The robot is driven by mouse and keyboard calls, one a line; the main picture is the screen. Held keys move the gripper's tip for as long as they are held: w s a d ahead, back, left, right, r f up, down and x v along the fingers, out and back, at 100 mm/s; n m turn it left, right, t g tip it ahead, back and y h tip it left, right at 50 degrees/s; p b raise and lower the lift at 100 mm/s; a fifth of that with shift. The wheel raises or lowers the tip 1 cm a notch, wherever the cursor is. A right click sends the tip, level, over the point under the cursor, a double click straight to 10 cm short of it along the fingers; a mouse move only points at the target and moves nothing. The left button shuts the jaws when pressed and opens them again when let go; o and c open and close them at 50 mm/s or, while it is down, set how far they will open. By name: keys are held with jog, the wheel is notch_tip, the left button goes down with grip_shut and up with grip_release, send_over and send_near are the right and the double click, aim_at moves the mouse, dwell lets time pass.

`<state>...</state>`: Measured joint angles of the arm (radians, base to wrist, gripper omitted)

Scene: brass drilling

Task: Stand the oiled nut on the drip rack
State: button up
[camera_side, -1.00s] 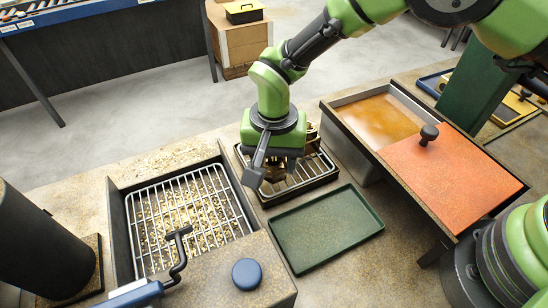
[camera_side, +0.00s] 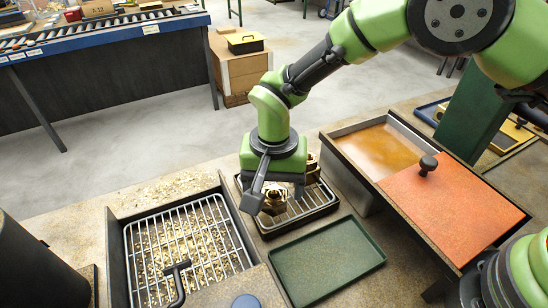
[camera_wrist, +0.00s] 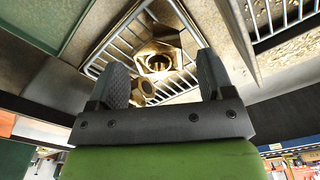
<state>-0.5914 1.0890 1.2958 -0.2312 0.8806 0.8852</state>
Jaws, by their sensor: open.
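A large brass nut (camera_side: 275,200) sits on the wire drip rack (camera_side: 318,208) in the side view. It also shows in the wrist view (camera_wrist: 172,47), with its dark round bore facing the camera. My gripper (camera_side: 274,197) is open just above it, pointing down. In the wrist view the two grey fingers (camera_wrist: 165,80) stand apart, with no contact visible. A smaller brass piece (camera_wrist: 143,91) shows near the left finger, on or by the rack. Another brass piece (camera_side: 312,169) stands at the rack's back, partly behind my gripper.
A green tray (camera_side: 328,262) lies empty in front of the rack. A basket with brass chips (camera_side: 190,245) is at left. An oil bath (camera_side: 376,148) with an orange lid (camera_side: 455,205) stands at right, close to the rack.

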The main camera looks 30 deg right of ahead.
aim_at(275, 192)
notch_tip(275, 192, up, 10)
jog(key=shift+r, duration=0.2)
jog(key=s+d+r+t+y, duration=0.1)
jog(key=s+d+r, duration=0.1)
jog(key=d+r, duration=0.45)
jog(key=s+d+r+t+y, duration=0.1)
jog(key=s+d+r+t, duration=0.15)
jog(key=d+r, duration=0.35)
jog(key=s+d+r+n+t, duration=0.1)
jog(key=s+d+t, duration=0.1)
jog(key=s, duration=0.5)
jog(key=s+d+r+n+t, duration=0.1)
jog(key=s+d+r, duration=0.1)
jog(key=s+d, duration=0.3)
jog(key=shift+s+t, duration=0.35)
jog(key=shift+s, duration=0.7)
